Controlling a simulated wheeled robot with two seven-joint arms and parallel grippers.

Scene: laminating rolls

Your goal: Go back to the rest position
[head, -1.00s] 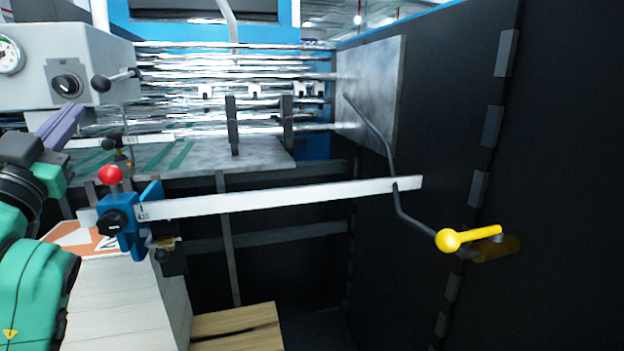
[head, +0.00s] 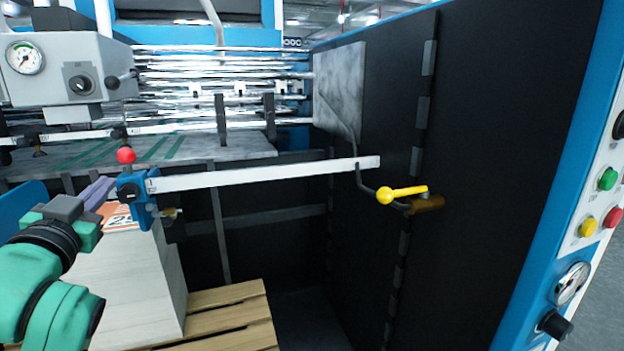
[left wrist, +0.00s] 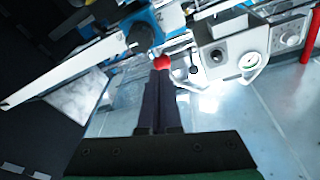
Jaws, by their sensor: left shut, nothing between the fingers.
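My left gripper (head: 98,192) comes in at the left of the head view, its purple-grey fingers closed together with nothing between them. In the left wrist view the shut fingers (left wrist: 160,100) point toward a red ball knob (left wrist: 162,62). In the head view this red knob (head: 126,155) stands on the blue clamp (head: 140,193) at the left end of a white ruled bar, above and to the right of the fingertips. I cannot tell for sure whether the fingers touch the clamp; they appear apart from it. My right gripper is not in view.
A long white bar (head: 260,177) runs right from the clamp. A yellow-handled crank (head: 400,194) sits by the black side panel (head: 480,150). A stack of sheets (head: 140,280) rests on a wooden pallet (head: 230,310). A gauge box (head: 65,70) stands upper left. Buttons line the right edge.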

